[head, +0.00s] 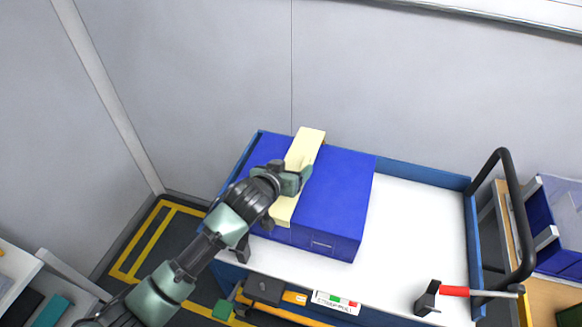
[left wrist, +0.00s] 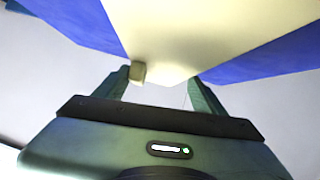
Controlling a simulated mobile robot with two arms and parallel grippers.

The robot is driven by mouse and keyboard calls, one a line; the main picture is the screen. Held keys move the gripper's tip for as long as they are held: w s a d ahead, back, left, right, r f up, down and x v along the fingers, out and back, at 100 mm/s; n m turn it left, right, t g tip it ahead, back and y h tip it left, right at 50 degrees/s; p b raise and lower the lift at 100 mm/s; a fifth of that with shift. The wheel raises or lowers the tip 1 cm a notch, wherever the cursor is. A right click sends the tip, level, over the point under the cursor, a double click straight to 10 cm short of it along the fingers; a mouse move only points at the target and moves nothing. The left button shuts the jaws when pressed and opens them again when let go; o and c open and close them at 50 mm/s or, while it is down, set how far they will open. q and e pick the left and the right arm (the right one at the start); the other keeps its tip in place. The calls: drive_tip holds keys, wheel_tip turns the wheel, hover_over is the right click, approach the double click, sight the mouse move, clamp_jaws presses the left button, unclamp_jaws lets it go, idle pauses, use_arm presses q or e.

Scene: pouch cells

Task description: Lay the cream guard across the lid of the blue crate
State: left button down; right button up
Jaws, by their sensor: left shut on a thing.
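The blue crate (head: 338,200) stands with its blue lid on the white top of a cart, toward the cart's left end. The cream guard (head: 309,146) is a long pale strip lying across the left part of the lid, from the back edge to the front edge. My left gripper (head: 305,178) is shut on the guard from above, near its middle, and hides part of it. In the left wrist view the guard (left wrist: 200,30) lies between the fingers, with the blue lid (left wrist: 265,55) on both sides. Whether the guard touches the lid everywhere is unclear. My right gripper is not in view.
A black handle (head: 512,215) rises at the right end. Another blue bin (head: 560,225) stands beyond it. Grey walls stand behind.

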use_arm(q)
drive_tip(key=shift+f, duration=0.6)
drive_tip(key=shift+c, duration=0.8)
unclamp_jaws()
drive_tip(key=shift+r, duration=0.1)
drive_tip(key=shift+s+r, duration=0.1)
drive_tip(key=shift+r, duration=0.6)
drive_tip(key=b+v, duration=0.1)
drive_tip(key=v, duration=1)
drive_tip(key=shift+s+a+r, duration=0.1)
drive_tip(key=shift+s+a, duration=0.1)
drive_tip(key=shift+s, duration=0.1)
